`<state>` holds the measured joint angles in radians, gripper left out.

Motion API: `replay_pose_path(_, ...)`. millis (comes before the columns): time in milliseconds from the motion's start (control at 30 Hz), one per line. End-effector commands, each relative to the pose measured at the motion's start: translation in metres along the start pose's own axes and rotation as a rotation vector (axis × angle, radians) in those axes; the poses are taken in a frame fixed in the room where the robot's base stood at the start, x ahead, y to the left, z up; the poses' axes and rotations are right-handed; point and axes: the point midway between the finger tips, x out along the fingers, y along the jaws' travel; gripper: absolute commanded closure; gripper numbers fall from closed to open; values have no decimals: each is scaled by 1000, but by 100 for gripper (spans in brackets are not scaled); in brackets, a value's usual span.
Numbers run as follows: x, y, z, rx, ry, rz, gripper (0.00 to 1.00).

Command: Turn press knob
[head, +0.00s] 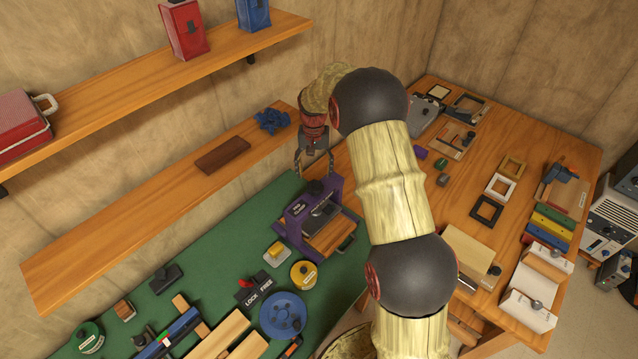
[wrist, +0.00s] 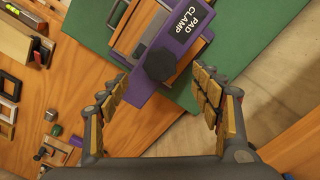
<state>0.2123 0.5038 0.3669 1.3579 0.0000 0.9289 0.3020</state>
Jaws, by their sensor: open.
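The press is a purple frame (head: 284,215) standing on the green mat, with a wooden tray (head: 332,235) under it. Its black knob (head: 315,187) is on top of the frame. In the wrist view the dark faceted knob (wrist: 162,64) sits on the purple bar (wrist: 190,42), beside the words "PAD CLAMP". My gripper (head: 314,165) is above the knob, pointing down. In the wrist view my gripper (wrist: 165,98) is open and empty, its two padded fingers on either side of the knob's line and apart from it. The knob lies slightly beyond the fingertips in that view.
A lock/free lever (head: 252,290), a yellow tape roll (head: 303,274) and a blue reel (head: 283,314) lie on the green mat (head: 215,270) near the press. A wall shelf (head: 150,205) runs close behind. Another wooden table (head: 455,200) with frames and blocks stands at right.

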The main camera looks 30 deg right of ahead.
Motion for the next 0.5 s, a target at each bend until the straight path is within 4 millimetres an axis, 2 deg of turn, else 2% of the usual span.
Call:
replay_pose_path(100,0,-1,-2,-197,9,-2,35)
replay_pose_path(200,0,-1,-4,-324,15,-2,35)
replay_pose_path(367,0,-1,-4,-428,16,-1,35)
replay_pose_path(500,9,-1,-4,-445,14,-1,35)
